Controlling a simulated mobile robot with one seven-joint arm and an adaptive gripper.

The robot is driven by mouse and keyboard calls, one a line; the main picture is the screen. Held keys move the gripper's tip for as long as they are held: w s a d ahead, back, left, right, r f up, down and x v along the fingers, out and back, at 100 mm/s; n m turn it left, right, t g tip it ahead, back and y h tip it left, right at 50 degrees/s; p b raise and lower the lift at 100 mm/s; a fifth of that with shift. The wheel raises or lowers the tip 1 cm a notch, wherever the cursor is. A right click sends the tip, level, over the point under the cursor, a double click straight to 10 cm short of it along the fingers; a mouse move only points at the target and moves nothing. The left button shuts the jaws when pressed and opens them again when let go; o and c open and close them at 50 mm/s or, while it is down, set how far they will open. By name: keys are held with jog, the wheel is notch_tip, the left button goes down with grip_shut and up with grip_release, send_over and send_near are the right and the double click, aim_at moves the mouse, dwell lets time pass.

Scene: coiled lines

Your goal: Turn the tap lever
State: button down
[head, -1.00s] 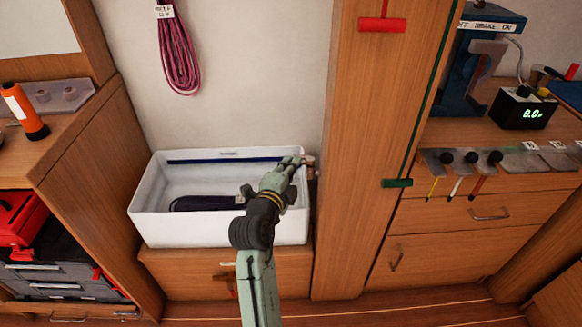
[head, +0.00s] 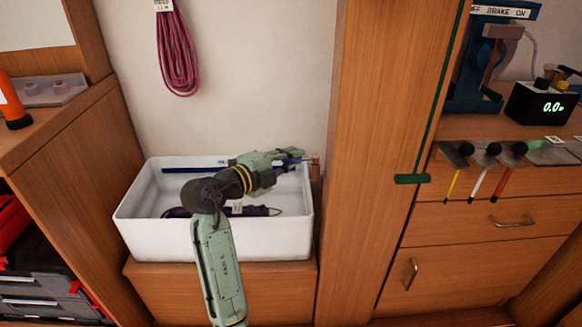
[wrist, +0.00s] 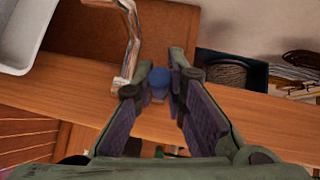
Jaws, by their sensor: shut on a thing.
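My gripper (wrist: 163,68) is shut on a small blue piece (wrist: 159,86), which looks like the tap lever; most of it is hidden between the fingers. A bent, shiny metal tap spout (wrist: 131,45) stands just left of the fingers in the wrist view. In the head view my gripper (head: 297,156) points right at the back right corner of the white sink (head: 215,237). The lever is too small and covered there to tell its angle.
A dark object (head: 262,211) lies in the sink. A wooden post (head: 370,150) stands close right of the gripper. The wrist view shows a dark box with coiled line (wrist: 228,72) right of the fingers. A pink coiled line (head: 177,55) hangs on the wall above.

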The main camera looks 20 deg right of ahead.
jog(key=c, duration=1.6)
grip_release()
jog(key=v, duration=1.2)
